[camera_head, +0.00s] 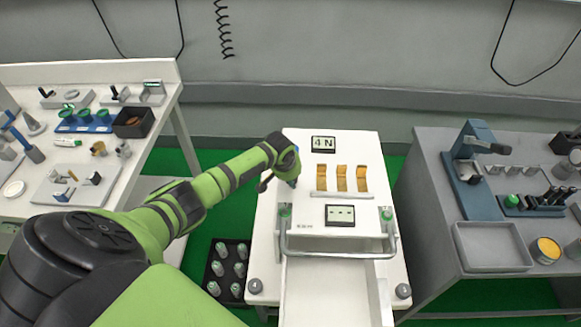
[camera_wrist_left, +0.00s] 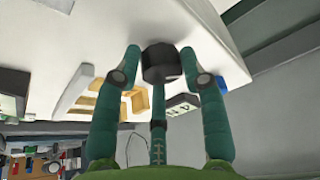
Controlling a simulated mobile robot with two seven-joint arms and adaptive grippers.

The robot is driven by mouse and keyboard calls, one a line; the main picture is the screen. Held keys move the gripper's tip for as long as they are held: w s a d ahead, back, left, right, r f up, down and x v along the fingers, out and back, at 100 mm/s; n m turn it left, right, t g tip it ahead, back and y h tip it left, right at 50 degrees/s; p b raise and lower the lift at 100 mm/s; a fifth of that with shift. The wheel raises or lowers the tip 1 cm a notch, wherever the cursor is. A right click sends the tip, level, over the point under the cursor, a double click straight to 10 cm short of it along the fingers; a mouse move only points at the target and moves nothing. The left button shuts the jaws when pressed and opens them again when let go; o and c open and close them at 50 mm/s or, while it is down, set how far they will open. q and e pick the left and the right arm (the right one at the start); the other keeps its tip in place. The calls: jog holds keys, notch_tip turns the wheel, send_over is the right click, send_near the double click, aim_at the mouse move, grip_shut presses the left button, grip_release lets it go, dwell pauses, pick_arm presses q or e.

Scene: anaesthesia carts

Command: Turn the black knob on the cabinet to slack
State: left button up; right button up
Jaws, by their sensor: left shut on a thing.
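The white cabinet (camera_head: 300,240) stands in the middle of the head view, with a small screen (camera_head: 323,144) reading "4 N" on its top. My left gripper (camera_head: 290,172) is at the cabinet's upper left edge and covers the knob in the head view. In the left wrist view the black knob (camera_wrist_left: 160,64) sits between the green fingertips of my left gripper (camera_wrist_left: 161,57), which is shut on it. A blue part (camera_wrist_left: 220,86) shows beside the right finger. The knob's markings cannot be seen. My right gripper is out of view.
Three orange pieces (camera_head: 341,178), a second screen (camera_head: 340,215) with dashes and a metal handle (camera_head: 340,256) are on the cabinet. A black crate of bottles (camera_head: 228,270) stands at its left. A white bench (camera_head: 150,72) and a grey bench (camera_head: 440,220) flank it.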

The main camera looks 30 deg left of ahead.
pick_arm(q)
jog(key=n+p, duration=0.1)
jog(key=w+r+n+y, duration=0.1)
jog(key=n, duration=0.1)
jog(key=shift+p, duration=0.4)
jog(key=shift+f+n+g+y, duration=0.1)
jog(key=shift+n+g+y, duration=0.2)
jog(key=shift+n, duration=0.6)
jog(key=shift+f+n+g+y, duration=0.1)
jog(key=shift+n+g+y, duration=0.25)
jog(key=shift+n, duration=0.85)
jog(key=shift+a+n+g+y, duration=0.15)
jog(key=shift+n+g+y, duration=0.3)
jog(key=shift+n, duration=1.15)
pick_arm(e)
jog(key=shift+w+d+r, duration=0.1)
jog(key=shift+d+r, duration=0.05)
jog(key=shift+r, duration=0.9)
pick_arm(q)
jog(key=shift+b, duration=0.3)
jog(key=o, duration=1.1)
jog(key=shift+s+f, duration=0.1)
jog(key=shift+s, duration=0.05)
